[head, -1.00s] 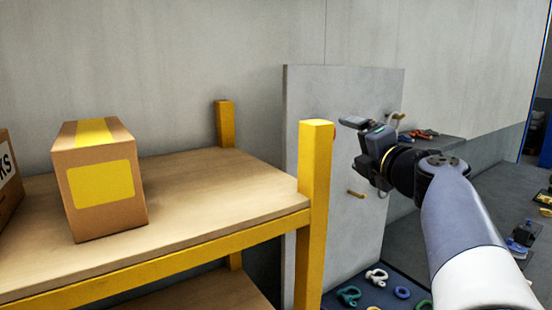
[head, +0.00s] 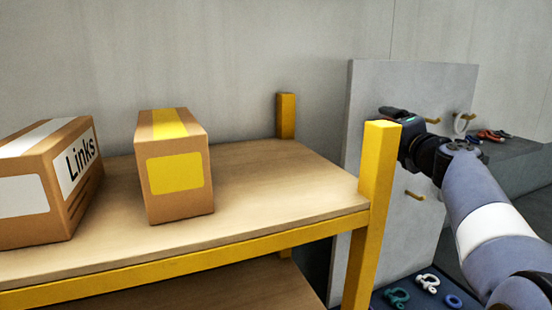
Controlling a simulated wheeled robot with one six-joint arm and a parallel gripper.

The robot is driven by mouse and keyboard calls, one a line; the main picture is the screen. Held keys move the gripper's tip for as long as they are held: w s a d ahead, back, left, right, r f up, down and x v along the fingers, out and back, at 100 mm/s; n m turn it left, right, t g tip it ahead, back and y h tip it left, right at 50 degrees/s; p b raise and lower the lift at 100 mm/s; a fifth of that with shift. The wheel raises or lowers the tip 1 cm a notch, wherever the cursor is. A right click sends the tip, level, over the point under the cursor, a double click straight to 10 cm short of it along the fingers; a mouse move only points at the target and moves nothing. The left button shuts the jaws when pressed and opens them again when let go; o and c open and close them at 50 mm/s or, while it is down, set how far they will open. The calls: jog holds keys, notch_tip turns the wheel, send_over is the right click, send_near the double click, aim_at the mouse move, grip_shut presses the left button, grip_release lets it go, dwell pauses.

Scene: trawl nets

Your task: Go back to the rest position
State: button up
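My arm reaches in from the right edge of the head view. Its wrist and the top of my gripper (head: 397,117) show just behind the yellow shelf post, in front of the grey upright panel. The fingers are hidden behind the post, so I cannot tell whether they are open or shut, or whether they hold anything.
A yellow-framed shelf (head: 258,202) with a wooden top fills the left and middle. On it stand a box with a yellow label (head: 175,174) and a "Links" box (head: 70,190). A grey panel (head: 362,90) with yellow pegs stands behind. Shackles (head: 397,299) lie below right.

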jog(key=shift+s+d+r, duration=0.15)
jog(key=shift+s+r, duration=0.35)
jog(key=shift+w, duration=0.1)
